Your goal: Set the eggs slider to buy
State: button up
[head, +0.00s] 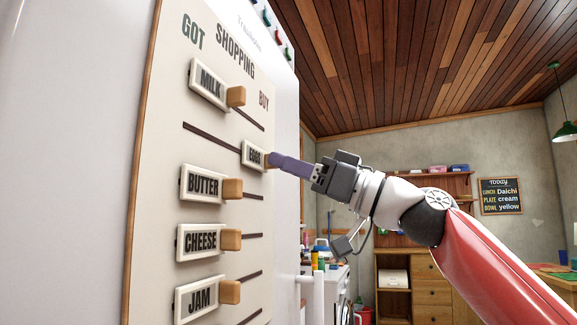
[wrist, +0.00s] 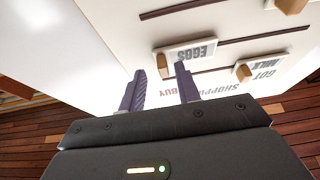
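The eggs slider (head: 252,156) is a white plate marked EGGS on the cream shopping board. It sits at the right, BUY-side end of its dark slot (head: 208,138), farther right than the other sliders. Its wooden knob is mostly hidden by my fingers in the head view. In the wrist view the eggs plate (wrist: 197,53) and its knob (wrist: 163,65) show upside down. My gripper (head: 272,160) points at the knob from the right. In the wrist view its two purple fingers (wrist: 161,70) stand apart, with the knob between or just beyond their tips; contact is unclear.
The milk (head: 209,84), butter (head: 203,184), cheese (head: 201,242) and jam (head: 199,299) sliders sit farther left, their wooden knobs sticking out. The milk knob is above my fingers and the butter knob below. The space right of the board is open.

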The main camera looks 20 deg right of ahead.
jog(key=b+v, duration=0.1)
jog(key=v, duration=0.6)
jog(key=shift+d, duration=0.15)
